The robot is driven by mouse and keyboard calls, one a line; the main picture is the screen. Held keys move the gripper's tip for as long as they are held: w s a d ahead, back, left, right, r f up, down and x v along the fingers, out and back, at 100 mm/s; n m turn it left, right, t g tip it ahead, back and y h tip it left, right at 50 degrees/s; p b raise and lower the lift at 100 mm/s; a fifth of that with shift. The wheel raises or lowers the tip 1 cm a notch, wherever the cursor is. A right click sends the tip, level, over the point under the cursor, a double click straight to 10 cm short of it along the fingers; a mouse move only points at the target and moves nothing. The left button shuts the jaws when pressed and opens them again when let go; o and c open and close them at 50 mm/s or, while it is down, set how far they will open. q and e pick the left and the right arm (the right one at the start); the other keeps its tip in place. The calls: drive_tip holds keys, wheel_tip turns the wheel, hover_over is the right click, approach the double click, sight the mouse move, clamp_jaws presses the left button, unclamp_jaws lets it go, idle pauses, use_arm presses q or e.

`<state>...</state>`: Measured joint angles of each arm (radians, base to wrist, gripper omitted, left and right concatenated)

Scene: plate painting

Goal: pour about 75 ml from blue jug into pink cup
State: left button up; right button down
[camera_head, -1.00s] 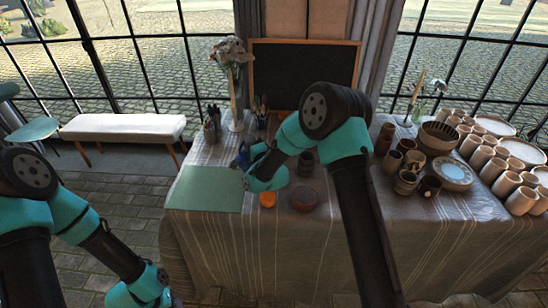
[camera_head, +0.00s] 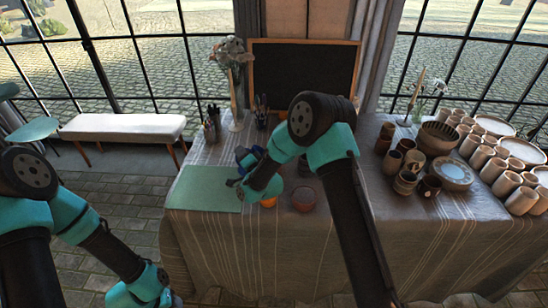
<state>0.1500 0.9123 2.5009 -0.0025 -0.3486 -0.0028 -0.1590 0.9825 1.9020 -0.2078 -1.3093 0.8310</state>
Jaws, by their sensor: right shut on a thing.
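My right gripper (camera_head: 247,163) is over the green mat on the table, mostly hidden behind my own wrist. It is shut on a dark blue thing, which I take for the blue jug (camera_head: 242,154); only a small part of it shows, so its tilt cannot be told. I cannot make out a pink cup; my right arm covers part of the table there. My left arm hangs at the lower left, off the table, and its gripper is cut off by the bottom edge, so its jaws cannot be judged.
The green mat (camera_head: 203,190) lies at the table's left. An orange pot (camera_head: 268,202) and a reddish bowl (camera_head: 304,199) stand near the front edge. Brown cups (camera_head: 405,181), a plate (camera_head: 452,174) and several pale cups (camera_head: 521,201) crowd the right. A flower vase (camera_head: 235,100) stands behind.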

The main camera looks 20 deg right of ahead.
drive_tip(key=shift+a+f, duration=0.1)
drive_tip(key=shift+a, duration=0.05)
idle(0.3)
drive_tip(key=shift+s+a+f+n, duration=0.1)
drive_tip(key=shift+a+f+n, duration=0.4)
drive_tip(key=shift+f+n, duration=0.2)
drive_tip(key=shift+f, duration=0.1)
drive_tip(key=s+a+f+n+g, duration=0.1)
drive_tip(key=a+f+n, duration=0.3)
drive_tip(key=a+n, duration=0.1)
drive_tip(key=shift+a+n, duration=0.35)
drive_tip(key=shift+n, duration=0.55)
drive_tip(key=shift+r, duration=0.1)
